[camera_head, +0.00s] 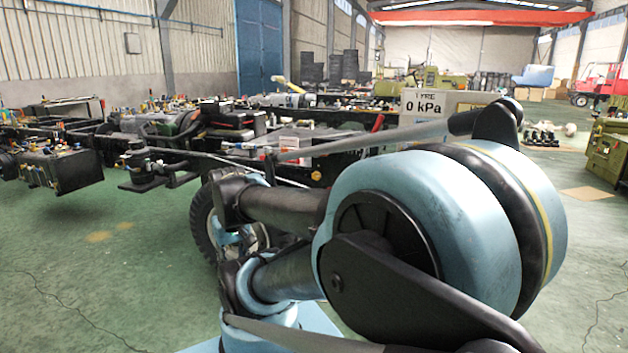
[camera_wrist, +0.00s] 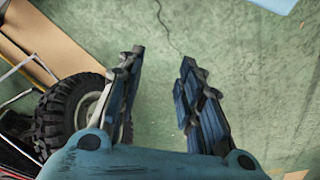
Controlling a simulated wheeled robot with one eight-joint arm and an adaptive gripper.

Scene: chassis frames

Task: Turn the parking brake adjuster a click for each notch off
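My gripper (camera_wrist: 160,75) shows in the wrist view with its two dark blue fingers spread apart and nothing between them. Below the fingers is only green floor. The wheel also shows in the head view (camera_head: 201,222), partly behind my blue and black arm. A chassis frame (camera_head: 345,155) stretches behind my arm in the head view. I cannot make out the parking brake adjuster in either view. My gripper's fingers are hidden in the head view.
A dark boxy unit (camera_head: 62,168) hangs at the chassis's left side. Green machinery (camera_head: 607,150) stands at the far right. A tan board (camera_wrist: 38,50) lies at the wrist view's upper left. Open green floor lies at front left.

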